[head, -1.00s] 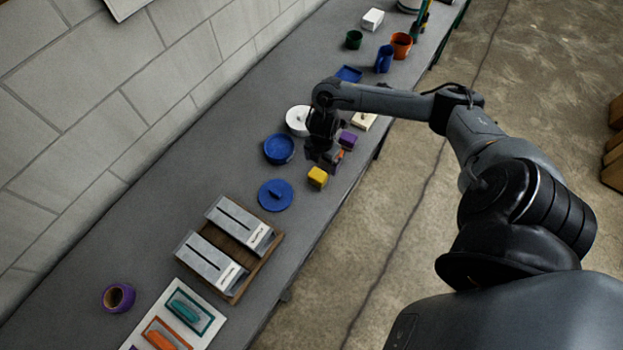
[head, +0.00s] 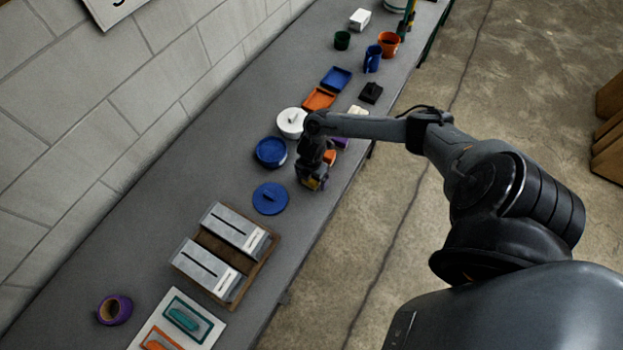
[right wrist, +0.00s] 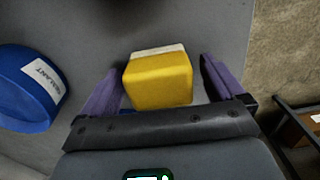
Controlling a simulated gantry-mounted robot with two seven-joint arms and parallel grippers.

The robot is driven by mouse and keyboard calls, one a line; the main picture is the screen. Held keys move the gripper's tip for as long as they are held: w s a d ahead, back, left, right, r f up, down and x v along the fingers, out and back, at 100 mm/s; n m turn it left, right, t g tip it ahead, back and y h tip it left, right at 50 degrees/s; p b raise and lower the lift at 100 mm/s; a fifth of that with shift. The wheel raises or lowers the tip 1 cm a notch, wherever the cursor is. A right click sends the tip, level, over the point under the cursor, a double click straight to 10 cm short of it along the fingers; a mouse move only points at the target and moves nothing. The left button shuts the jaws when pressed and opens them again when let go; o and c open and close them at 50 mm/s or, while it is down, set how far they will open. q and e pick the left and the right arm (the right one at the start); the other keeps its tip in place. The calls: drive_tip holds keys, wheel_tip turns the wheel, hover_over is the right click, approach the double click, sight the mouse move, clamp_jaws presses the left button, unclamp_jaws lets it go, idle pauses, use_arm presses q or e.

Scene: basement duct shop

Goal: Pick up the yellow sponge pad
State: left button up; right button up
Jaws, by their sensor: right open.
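The yellow sponge pad (right wrist: 158,82) is a small yellow block with a whitish strip along its far edge. In the right wrist view it lies between the two purple fingers of my right gripper (right wrist: 160,85), which is open, with a gap visible on the right side. In the head view my right gripper (head: 312,181) is over the pad near the bench's front edge and hides most of it; only a bit of yellow shows. I cannot tell whether the fingers touch the pad. My left gripper is in neither view.
A blue tub (head: 271,152), a blue lid (head: 270,198) and a white round lidded pot (head: 291,123) stand left of the gripper. A wooden tray (head: 256,272) holds two grey boxes. An orange tray (head: 319,99) lies behind. A blue labelled container (right wrist: 28,90) is left in the wrist view.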

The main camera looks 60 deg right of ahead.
drive_tip(key=shift+f, duration=0.2)
drive_tip(key=shift+c, duration=0.7)
drive_tip(key=c, duration=0.9)
drive_tip(key=shift+r, duration=0.2)
drive_tip(key=shift+r, duration=0.5)
wheel_tip(320, 180, up, 3)
drive_tip(key=shift+f, duration=0.2)
drive_tip(key=s+d+r, duration=0.1)
drive_tip(key=s+r, duration=0.1)
drive_tip(key=s, duration=0.1)
drive_tip(key=s+d+r, duration=0.1)
drive_tip(key=s+r, duration=0.1)
drive_tip(key=s, duration=0.2)
drive_tip(key=s+d+r, duration=0.2)
drive_tip(key=s+r, duration=0.1)
drive_tip(key=s, duration=0.1)
